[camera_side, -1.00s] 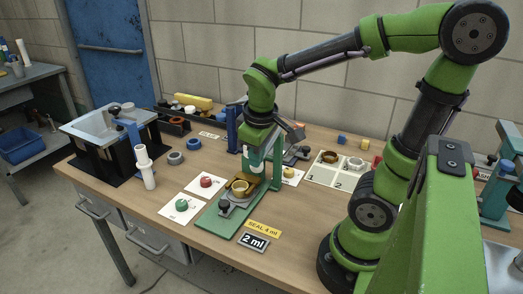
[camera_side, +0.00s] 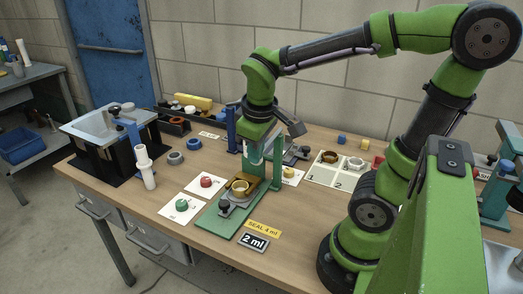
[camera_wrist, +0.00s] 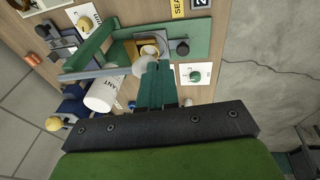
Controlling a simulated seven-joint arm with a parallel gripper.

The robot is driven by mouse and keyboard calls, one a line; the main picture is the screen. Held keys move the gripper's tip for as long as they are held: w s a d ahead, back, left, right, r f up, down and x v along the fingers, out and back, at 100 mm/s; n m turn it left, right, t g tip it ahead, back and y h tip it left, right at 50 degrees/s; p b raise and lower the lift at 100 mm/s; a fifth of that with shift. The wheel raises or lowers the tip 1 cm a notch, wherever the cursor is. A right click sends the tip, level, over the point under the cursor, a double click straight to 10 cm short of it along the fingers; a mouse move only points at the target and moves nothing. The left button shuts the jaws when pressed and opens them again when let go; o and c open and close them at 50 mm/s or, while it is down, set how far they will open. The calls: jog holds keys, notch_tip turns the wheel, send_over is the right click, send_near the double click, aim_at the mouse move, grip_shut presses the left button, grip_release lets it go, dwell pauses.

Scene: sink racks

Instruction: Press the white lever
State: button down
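The green dispenser stand (camera_side: 224,222) is near the table's middle, with a brass cup (camera_side: 239,187) on its base. The wrist view shows the same stand (camera_wrist: 192,38) and cup (camera_wrist: 148,50). A pale grey-white bar (camera_wrist: 95,73) crosses the stand beside a white cylinder (camera_wrist: 103,95) marked "ANT"; it looks like the lever, but I cannot be sure. My gripper (camera_wrist: 153,66) has its green fingers together, with nothing visible between them. The tips overlap a pale round part (camera_wrist: 141,67) near the bar's end; contact cannot be told. In the side view, my wrist largely hides the lever.
A card with a green knob (camera_side: 182,205) and another with a red one (camera_side: 207,182) lie left of the stand. A white bottle-like piece (camera_side: 146,168) stands further left. Labels reading "SEAL 4 ml" (camera_side: 263,229) and "2 ml" (camera_side: 253,243) lie in front. A blue post (camera_side: 233,130) stands close behind.

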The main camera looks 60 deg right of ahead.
jog(key=a+v, duration=0.2)
jog(key=v, duration=0.9)
jog(key=shift+a+f, duration=0.2)
jog(key=shift+w, duration=0.1)
notch_tip(320, 180, down, 6)
jog(key=a+m+t+y, duration=0.1)
jog(key=m+t+y, duration=0.2)
jog(key=m+t, duration=0.1)
jog(key=shift+s+a+t+y, duration=0.3)
jog(key=shift+s+t+y, duration=0.1)
jog(key=shift+s+t, duration=0.15)
jog(key=shift+f, duration=0.1)
